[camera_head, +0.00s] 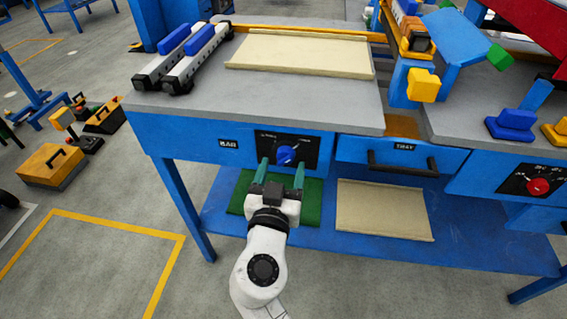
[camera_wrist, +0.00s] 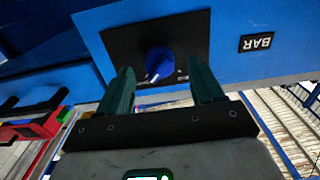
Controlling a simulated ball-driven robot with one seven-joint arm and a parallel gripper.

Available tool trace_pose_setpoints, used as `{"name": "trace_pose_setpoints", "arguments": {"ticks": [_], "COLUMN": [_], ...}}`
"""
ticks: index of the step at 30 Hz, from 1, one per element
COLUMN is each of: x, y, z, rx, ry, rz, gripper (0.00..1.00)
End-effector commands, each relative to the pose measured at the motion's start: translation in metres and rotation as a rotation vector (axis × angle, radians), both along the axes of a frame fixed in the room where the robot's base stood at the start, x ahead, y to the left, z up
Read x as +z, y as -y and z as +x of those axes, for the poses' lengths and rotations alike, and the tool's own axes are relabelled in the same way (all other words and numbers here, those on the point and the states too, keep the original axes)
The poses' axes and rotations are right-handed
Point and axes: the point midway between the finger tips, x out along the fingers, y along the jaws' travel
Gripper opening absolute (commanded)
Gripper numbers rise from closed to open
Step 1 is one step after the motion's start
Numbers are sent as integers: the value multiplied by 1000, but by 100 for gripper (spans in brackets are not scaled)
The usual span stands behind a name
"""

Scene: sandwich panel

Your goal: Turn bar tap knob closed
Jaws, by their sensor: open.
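The blue bar tap knob (camera_head: 287,155) sits on a black plate (camera_head: 301,143) on the front of the blue bench, beside the BAR label (camera_head: 228,144). My gripper (camera_head: 281,168) is in front of the knob, its two green fingers open on either side and pointing at the panel. In the wrist view the knob (camera_wrist: 159,61) shows with a white pointer mark, between and beyond the fingertips of my gripper (camera_wrist: 163,80). The fingers look apart from the knob, and nothing is between them. The plate's small lettering is too small to read.
A TRAY drawer (camera_head: 401,157) with a dark handle is right of the knob. A red knob (camera_head: 537,186) is farther right. A lower shelf (camera_head: 470,235) holds a green mat (camera_head: 240,190) and a beige panel (camera_head: 382,212). The floor at left front is clear.

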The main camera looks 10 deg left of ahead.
Motion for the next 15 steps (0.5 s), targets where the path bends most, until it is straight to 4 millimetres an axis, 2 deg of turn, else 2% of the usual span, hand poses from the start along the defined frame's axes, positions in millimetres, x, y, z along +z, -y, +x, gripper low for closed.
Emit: {"name": "trace_pose_setpoints", "arguments": {"ticks": [6, 15], "x": [0, 0], "y": [1, 1], "z": [20, 23], "rx": [-1, -1], "ry": [0, 0], "rz": [-1, 0], "gripper": [66, 66]}}
